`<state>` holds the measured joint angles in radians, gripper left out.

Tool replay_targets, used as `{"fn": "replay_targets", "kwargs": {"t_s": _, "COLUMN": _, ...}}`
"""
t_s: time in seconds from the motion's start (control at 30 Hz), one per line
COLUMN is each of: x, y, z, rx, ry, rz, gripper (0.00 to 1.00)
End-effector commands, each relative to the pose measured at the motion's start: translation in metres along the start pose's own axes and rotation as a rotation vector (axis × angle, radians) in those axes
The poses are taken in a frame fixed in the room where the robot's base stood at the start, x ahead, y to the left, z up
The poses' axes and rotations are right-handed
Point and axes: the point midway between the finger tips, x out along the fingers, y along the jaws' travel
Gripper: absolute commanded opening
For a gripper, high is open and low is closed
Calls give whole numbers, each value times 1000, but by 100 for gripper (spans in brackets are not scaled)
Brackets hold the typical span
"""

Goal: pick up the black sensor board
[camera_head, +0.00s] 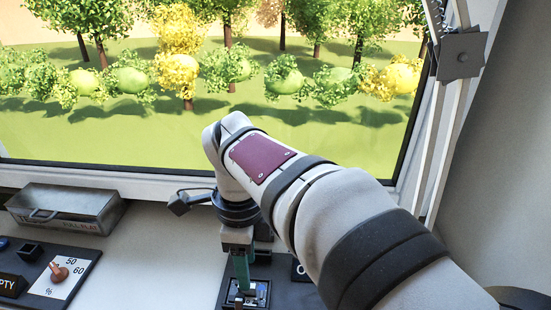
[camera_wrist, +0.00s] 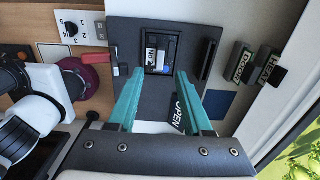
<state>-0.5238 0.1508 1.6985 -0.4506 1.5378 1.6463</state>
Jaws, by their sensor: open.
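A small dark board with a white label and blue parts, which looks like the black sensor board (camera_wrist: 153,55), sits in a square recess of a dark panel (camera_wrist: 130,35). It shows partly in the head view (camera_head: 262,292), at the bottom edge, close to the fingers. My gripper (camera_wrist: 160,75) has teal fingers, apart and empty in the wrist view, on either side below the recess. In the head view, my gripper (camera_head: 243,282) points down over the panel. The exact gap between fingertips and board cannot be told.
A dark upright handle (camera_wrist: 208,60) stands right of the recess, with labelled dark blocks (camera_wrist: 240,62) beyond. Bare pale surface lies between.

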Motion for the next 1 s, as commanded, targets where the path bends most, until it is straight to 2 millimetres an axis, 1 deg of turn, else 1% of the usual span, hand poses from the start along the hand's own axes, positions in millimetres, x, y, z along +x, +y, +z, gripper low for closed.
{"fn": "replay_targets", "kwargs": {"t_s": 0.2, "x": 41, "y": 0, "z": 4, "rx": -2, "ry": 1, "rz": 4, "gripper": 50}}
{"fn": "replay_targets", "kwargs": {"t_s": 0.23, "x": 45, "y": 0, "z": 4, "rx": -1, "ry": 1, "rz": 3, "gripper": 50}}
{"fn": "replay_targets", "kwargs": {"t_s": 0.33, "x": 52, "y": 0, "z": 4, "rx": 0, "ry": -3, "rz": 1, "gripper": 50}}
{"fn": "replay_targets", "kwargs": {"t_s": 0.5, "x": 52, "y": 0, "z": 4, "rx": 0, "ry": -3, "rz": 0, "gripper": 50}}
{"fn": "replay_targets", "kwargs": {"t_s": 0.57, "x": 52, "y": 0, "z": 4, "rx": -1, "ry": -3, "rz": 0, "gripper": 41}}
{"fn": "replay_targets", "kwargs": {"t_s": 0.7, "x": 52, "y": 0, "z": 4, "rx": -1, "ry": -3, "rz": 0, "gripper": 16}}
{"fn": "replay_targets", "kwargs": {"t_s": 0.8, "x": 52, "y": 0, "z": 4, "rx": -1, "ry": -3, "rz": 0, "gripper": 0}}
{"fn": "replay_targets", "kwargs": {"t_s": 1.0, "x": 52, "y": 0, "z": 4, "rx": -1, "ry": -3, "rz": 0, "gripper": 0}}
